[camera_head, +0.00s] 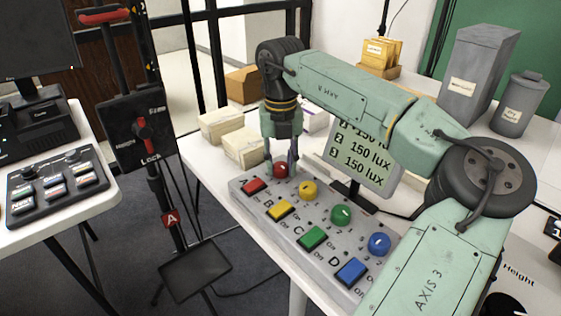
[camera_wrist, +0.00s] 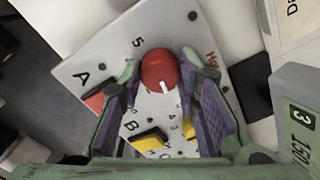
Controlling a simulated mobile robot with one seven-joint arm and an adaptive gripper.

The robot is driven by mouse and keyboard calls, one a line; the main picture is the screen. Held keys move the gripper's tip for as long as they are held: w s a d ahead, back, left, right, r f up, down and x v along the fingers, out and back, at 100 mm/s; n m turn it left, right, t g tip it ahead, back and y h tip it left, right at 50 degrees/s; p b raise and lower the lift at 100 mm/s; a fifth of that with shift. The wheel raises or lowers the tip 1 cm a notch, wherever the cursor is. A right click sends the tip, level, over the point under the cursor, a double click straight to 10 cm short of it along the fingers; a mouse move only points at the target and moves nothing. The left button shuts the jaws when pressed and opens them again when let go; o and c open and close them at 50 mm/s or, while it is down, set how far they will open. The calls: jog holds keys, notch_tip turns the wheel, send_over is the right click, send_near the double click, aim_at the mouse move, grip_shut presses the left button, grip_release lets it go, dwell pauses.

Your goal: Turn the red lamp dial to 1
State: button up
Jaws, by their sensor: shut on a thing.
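The red lamp dial (camera_head: 281,170) is the round knob at the far left end of the grey control panel (camera_head: 297,259), in row A beside the red switch (camera_head: 254,186). In the wrist view the red dial (camera_wrist: 160,70) sits between the fingers, with a white pointer mark on its lower side. My gripper (camera_head: 281,163) comes down from above, its fingers on both sides of the dial. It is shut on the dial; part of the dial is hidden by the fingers.
Yellow (camera_head: 308,190), green (camera_head: 341,215) and blue (camera_head: 379,244) dials stand along the same panel, with matching switches. A display reading 150 lux (camera_head: 358,160) stands behind it. Pale boxes (camera_head: 243,147) lie behind the panel's left end.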

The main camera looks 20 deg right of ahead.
aim_at(281, 165)
jog(key=o, duration=1.2)
jog(key=shift+c, duration=0.2)
notch_tip(281, 165, up, 12)
dwell(0.3)
